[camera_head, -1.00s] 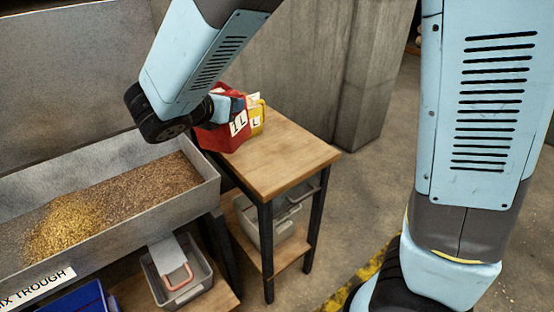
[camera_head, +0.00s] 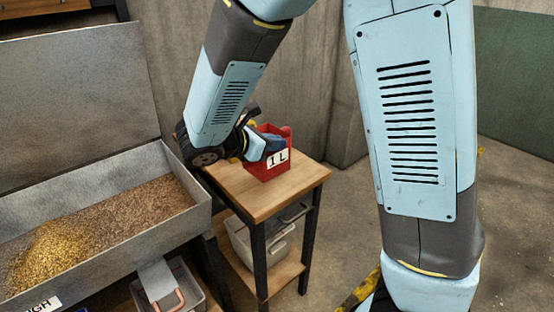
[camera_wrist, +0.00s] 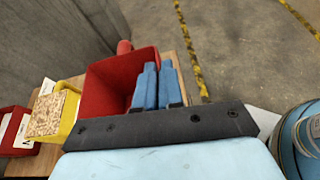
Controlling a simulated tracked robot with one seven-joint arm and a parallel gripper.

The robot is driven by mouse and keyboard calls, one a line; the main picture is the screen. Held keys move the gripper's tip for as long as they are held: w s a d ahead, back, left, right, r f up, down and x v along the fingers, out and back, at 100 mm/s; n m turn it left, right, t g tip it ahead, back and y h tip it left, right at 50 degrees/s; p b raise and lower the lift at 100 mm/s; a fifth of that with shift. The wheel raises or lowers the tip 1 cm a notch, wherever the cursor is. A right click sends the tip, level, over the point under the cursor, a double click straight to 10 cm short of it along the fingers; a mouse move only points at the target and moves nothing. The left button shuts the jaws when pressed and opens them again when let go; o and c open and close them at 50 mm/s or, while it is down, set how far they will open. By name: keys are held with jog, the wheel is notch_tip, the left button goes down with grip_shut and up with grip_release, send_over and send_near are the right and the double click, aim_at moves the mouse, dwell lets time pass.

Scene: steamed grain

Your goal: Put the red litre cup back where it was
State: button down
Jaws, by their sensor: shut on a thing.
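The red litre cup (camera_head: 279,160), with a white "1 L" label, is at the back right of the small wooden table (camera_head: 245,192). It looks upright; whether its base touches the top cannot be told. In the wrist view the red cup (camera_wrist: 105,85) is open-topped, and its visible inside looks empty. My gripper (camera_head: 268,146) is shut on the cup's wall; its two blue fingers show in the wrist view (camera_wrist: 158,85) at the cup's right side.
A yellow cup (camera_wrist: 67,110) filled with grain stands left of the red cup. Another red labelled container (camera_wrist: 17,130) is further left. The grain trough (camera_head: 190,215) stands left of the table. A grey bin (camera_head: 262,240) is on the lower shelf. The table's front is clear.

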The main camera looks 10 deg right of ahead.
aim_at(278, 159)
jog(key=w+f, duration=0.1)
jog(key=f, duration=0.1)
jog(key=w+d+f, duration=0.1)
jog(key=w+f, duration=0.1)
jog(key=shift+w+d+f, duration=0.1)
jog(key=shift+w+f, duration=0.15)
jog(key=shift+f, duration=1.55)
jog(key=c, duration=1.3)
grip_release()
jog(key=shift+o, duration=0.2)
